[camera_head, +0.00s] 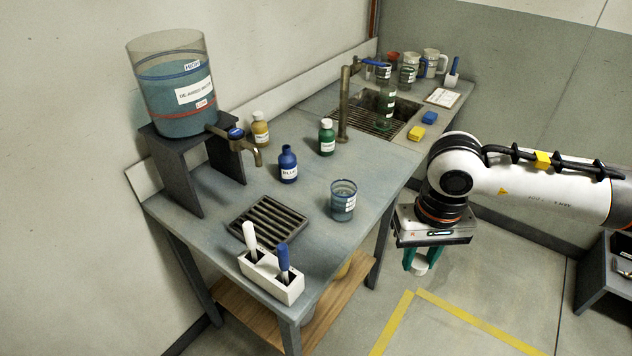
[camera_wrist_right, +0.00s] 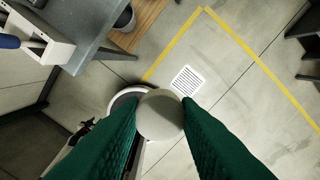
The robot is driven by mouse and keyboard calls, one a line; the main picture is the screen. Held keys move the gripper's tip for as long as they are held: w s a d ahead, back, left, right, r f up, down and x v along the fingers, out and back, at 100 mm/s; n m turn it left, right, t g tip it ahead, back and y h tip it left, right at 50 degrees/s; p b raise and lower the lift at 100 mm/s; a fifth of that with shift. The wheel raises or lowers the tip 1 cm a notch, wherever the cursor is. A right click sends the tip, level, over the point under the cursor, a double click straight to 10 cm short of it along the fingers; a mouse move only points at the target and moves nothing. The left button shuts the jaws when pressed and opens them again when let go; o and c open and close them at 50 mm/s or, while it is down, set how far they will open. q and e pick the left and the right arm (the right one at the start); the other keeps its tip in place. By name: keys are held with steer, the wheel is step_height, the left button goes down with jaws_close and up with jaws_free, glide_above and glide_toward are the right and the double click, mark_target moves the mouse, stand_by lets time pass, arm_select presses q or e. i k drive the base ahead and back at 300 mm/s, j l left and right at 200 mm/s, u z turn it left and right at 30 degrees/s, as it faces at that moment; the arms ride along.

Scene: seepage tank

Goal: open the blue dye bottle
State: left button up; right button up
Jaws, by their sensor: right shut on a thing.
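The blue dye bottle (camera_head: 288,166) stands upright on the bench, between the tank tap and the glass beaker. Its neck shows no cap. My right gripper (camera_head: 420,262) is off the bench's right side, over the floor and well apart from the bottle. Its green fingers are shut on a round white cap (camera_head: 419,268). The cap also shows between the fingertips in the right wrist view (camera_wrist_right: 160,114). My left gripper is in neither view.
Yellow (camera_head: 260,130) and green (camera_head: 327,138) capped bottles stand behind the blue one. A beaker (camera_head: 343,201), drain grate (camera_head: 267,221) and white holder (camera_head: 271,279) with two handled tools are nearer. The tank (camera_head: 172,82) is at left. Bare bench lies right of the bottles.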

mark_target(287, 163)
steer(key=i+l+u, duration=0.1)
steer(key=u, duration=0.35)
steer(key=l+u, duration=0.6)
steer(key=u, duration=0.3)
steer(key=l+u, duration=0.25)
steer(key=u, duration=0.15)
steer(key=k+l+u, duration=0.1)
steer(key=l, duration=0.25)
steer(key=k+l, duration=0.1)
steer(key=l, duration=0.25)
steer(key=k+l+u, duration=0.15)
steer(key=l, duration=0.55)
steer(key=k+l+u, duration=0.15)
steer(key=l, duration=0.2)
